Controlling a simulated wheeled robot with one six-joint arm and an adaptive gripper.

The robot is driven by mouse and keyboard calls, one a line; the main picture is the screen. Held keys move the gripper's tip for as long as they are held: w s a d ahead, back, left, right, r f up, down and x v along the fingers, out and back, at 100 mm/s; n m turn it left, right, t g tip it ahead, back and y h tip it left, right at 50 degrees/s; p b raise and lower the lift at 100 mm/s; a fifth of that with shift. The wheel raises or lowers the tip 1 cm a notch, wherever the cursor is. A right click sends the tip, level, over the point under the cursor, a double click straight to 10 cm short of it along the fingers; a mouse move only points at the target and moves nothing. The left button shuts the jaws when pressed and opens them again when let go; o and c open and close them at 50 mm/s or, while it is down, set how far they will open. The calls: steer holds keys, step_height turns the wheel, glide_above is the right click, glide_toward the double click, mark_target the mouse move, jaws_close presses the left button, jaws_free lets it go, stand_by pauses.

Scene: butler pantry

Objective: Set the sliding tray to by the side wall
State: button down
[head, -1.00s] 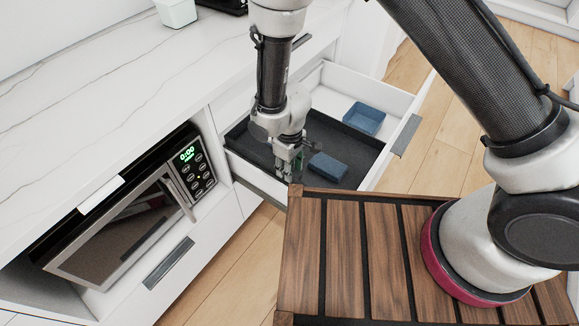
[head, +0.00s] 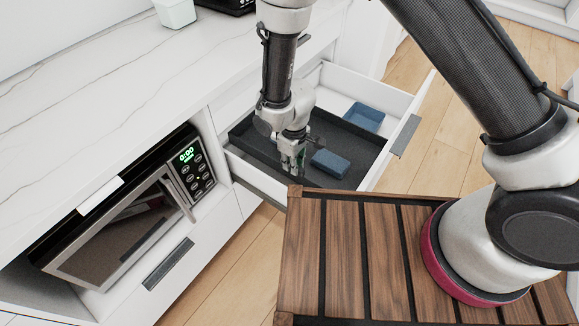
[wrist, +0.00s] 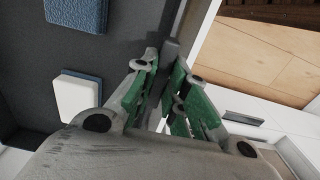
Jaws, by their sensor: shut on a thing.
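The dark sliding tray (head: 340,133) sits inside the pulled-out white drawer (head: 412,104). My gripper (head: 293,164) reaches down at the tray's near edge. In the wrist view its green-padded fingers (wrist: 165,95) are shut on the tray's grey wall (wrist: 170,52). A blue block (head: 330,163) lies in the tray just right of my gripper. The wrist view also shows a pale block with a blue edge (wrist: 78,101) in the tray; I cannot find it in the head view.
A blue open box (head: 365,116) lies in the drawer just beyond the tray's far edge. The wooden slatted top (head: 343,250) stands close in front of the drawer. A microwave (head: 125,230) is at the left under the marble counter (head: 110,80).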

steer(key=w+d, duration=0.5)
steer(key=w, duration=0.5)
steer(key=w+d, duration=0.6)
steer(key=w, duration=0.3)
steer(key=w+d, duration=0.6)
steer(key=w, duration=0.4)
steer(key=shift+w+d, duration=0.2)
steer(key=shift+w, duration=0.15)
steer(key=shift+r, duration=0.1)
steer(key=c, duration=1.5)
jaws_free()
steer(key=shift+w, duration=0.1)
steer(key=shift+o, duration=0.3)
step_height(320, 180, up, 12)
